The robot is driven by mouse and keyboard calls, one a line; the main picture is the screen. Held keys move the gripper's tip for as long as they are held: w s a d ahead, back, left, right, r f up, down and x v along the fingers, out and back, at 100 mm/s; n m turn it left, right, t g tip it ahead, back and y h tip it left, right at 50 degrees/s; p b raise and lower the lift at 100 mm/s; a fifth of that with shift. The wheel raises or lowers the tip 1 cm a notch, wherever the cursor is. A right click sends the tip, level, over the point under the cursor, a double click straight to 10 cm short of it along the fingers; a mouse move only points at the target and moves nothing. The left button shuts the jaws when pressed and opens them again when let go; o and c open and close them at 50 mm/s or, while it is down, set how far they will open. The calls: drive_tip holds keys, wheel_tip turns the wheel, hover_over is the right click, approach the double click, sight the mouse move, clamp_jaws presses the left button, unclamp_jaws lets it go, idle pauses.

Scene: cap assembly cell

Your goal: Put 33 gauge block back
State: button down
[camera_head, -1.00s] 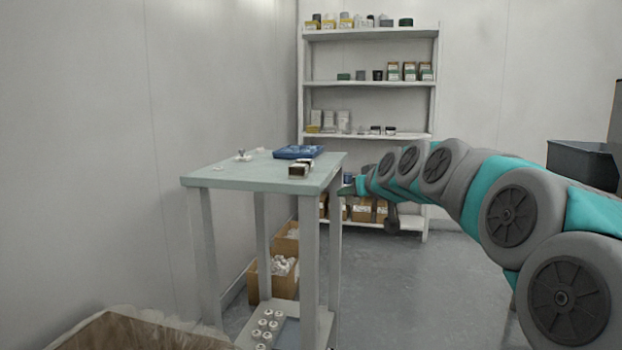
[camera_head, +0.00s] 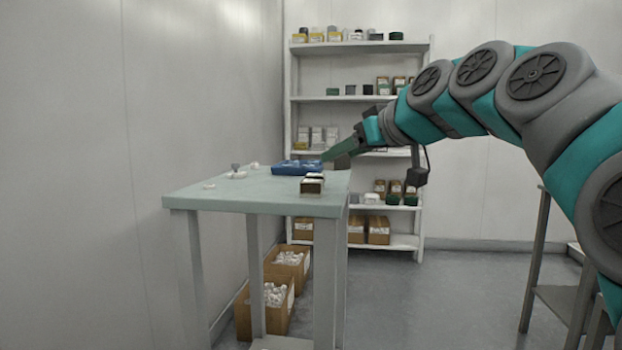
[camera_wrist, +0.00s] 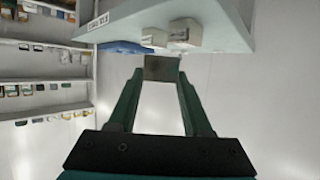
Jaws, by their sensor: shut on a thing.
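My gripper (camera_wrist: 162,75) is shut on a grey, square-faced block (camera_wrist: 162,68), held between the tips of its two green fingers in the wrist view. Any marking on the block is too small to read, so I cannot tell its number. In the head view my gripper (camera_head: 328,157) is at the right edge of the table (camera_head: 240,198), close to the blue tray (camera_head: 285,170). The tray's contents are too small to make out, and in the wrist view the tray (camera_wrist: 122,47) is mostly hidden behind the table edge and small boxes.
Small dark boxes with pale tops (camera_head: 312,186) stand at the table's right edge, close to my gripper. White round parts (camera_head: 237,173) lie on the left of the table. A stocked shelf rack (camera_head: 290,100) stands behind. Cartons of white parts (camera_head: 265,305) are below.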

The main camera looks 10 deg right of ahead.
drive_tip(key=w, duration=0.5)
drive_tip(key=w+f, duration=0.1)
drive_tip(key=w, duration=0.9)
drive_tip(key=shift+w+f, duration=0.15)
drive_tip(key=shift+w, duration=0.2)
drive_tip(key=shift+f+b, duration=0.5)
drive_tip(key=shift+f, duration=1.3)
drive_tip(key=shift+f, duration=0.1)
drive_tip(key=shift+f, duration=0.15)
drive_tip(key=shift+c, duration=1.7)
unclamp_jaws()
